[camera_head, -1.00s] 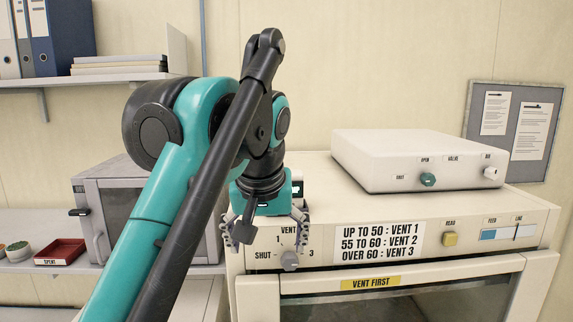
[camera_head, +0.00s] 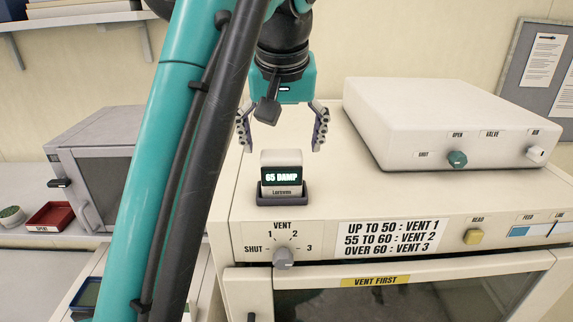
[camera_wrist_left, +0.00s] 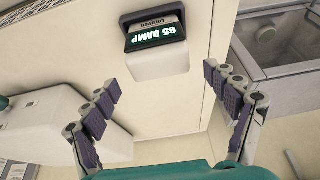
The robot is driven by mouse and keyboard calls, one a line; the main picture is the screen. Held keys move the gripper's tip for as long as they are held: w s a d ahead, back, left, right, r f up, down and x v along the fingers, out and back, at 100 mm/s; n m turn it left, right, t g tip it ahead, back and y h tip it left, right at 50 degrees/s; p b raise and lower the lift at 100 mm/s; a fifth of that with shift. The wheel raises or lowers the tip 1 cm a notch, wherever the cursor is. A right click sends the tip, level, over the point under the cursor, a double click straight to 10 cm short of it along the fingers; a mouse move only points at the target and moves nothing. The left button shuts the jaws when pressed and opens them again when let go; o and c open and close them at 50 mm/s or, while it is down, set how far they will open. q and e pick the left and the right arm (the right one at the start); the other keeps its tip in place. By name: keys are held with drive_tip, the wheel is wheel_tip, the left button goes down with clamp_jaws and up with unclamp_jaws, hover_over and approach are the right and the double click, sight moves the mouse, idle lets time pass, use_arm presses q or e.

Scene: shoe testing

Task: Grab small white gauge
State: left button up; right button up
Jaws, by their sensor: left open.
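The small white gauge (camera_head: 281,166) stands upright in a dark holder (camera_head: 283,199) on top of the cream cabinet. Its dark screen reads "65 DAMP" in glowing letters. My left gripper (camera_head: 282,140) is open and empty, above and behind the gauge in the head view, with its fingers pointing down. In the left wrist view the gauge (camera_wrist_left: 160,60) appears at the top, beyond the gap between the open fingers (camera_wrist_left: 165,95). The gauge touches neither finger. My right gripper is not seen.
A white valve box (camera_head: 430,120) sits on the cabinet to the right. The vent knob (camera_head: 284,258) and a vent sign (camera_head: 391,237) are on the cabinet front. A grey box with a door (camera_head: 95,165) and a red tray (camera_head: 50,216) stand at left.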

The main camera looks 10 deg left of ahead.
sight(281, 168)
use_arm(q)
drive_tip(key=shift+s+f, duration=0.5)
drive_tip(key=shift+f, duration=0.05)
drive_tip(key=x, duration=0.4)
drive_tip(key=shift+w+f, duration=0.25)
drive_tip(key=shift+w, duration=0.25)
drive_tip(key=shift+s+f, duration=0.1)
drive_tip(key=shift+f, duration=0.25)
drive_tip(key=shift+s, duration=0.1)
drive_tip(key=c, duration=1.4)
